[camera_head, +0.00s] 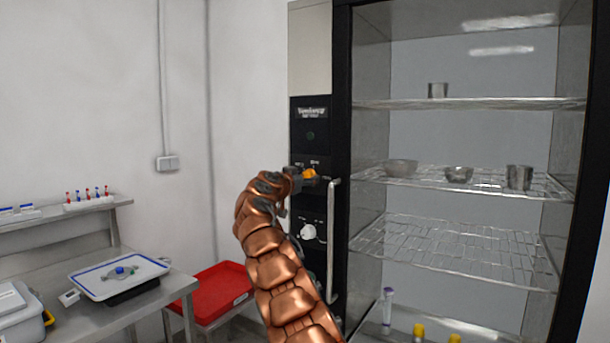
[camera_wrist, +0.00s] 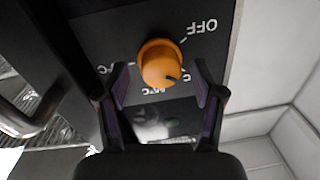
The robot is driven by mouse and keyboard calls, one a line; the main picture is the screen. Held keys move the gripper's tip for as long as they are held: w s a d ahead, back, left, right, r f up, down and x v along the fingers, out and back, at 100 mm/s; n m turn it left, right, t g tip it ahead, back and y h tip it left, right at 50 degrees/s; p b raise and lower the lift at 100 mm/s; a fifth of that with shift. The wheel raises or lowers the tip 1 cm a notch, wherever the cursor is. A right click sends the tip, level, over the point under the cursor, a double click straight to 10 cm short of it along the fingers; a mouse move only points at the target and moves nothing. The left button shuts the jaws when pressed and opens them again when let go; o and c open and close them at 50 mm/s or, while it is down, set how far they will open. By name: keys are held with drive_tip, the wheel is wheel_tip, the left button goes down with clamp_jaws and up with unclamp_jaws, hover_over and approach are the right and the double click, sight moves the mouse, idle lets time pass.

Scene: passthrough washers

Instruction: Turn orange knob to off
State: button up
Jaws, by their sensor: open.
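The orange knob (camera_head: 310,174) is on the black control panel (camera_head: 312,140) beside the glass-fronted cabinet. In the wrist view the orange knob (camera_wrist: 160,64) is close, between and just beyond my fingertips. My gripper (camera_wrist: 160,80) is open, with one finger on each side of the knob; contact cannot be told. In the head view my gripper (camera_head: 296,180) is at the panel, partly hidden by my arm.
A white knob (camera_head: 308,232) is lower on the panel. A vertical metal handle (camera_head: 333,240) runs beside it, close to my arm. The cabinet's wire shelves (camera_head: 450,240) are at the right. A steel table (camera_head: 170,290) and red tray (camera_head: 215,292) are at the left.

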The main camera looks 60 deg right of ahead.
drive_tip(key=shift+d, duration=0.15)
drive_tip(key=c, duration=1.2)
drive_tip(key=shift+o, duration=0.2)
drive_tip(key=shift+w+f+n+b, duration=0.1)
drive_tip(key=shift+n+b, duration=0.2)
drive_tip(key=shift+b, duration=0.25)
drive_tip(key=n, duration=0.4)
drive_tip(key=n+p, duration=0.1)
drive_tip(key=n, duration=0.7)
drive_tip(key=shift+w+r+n+g+y+p, duration=0.1)
drive_tip(key=shift+r+n+g+y+p, duration=0.2)
drive_tip(key=shift+n+y+p, duration=0.1)
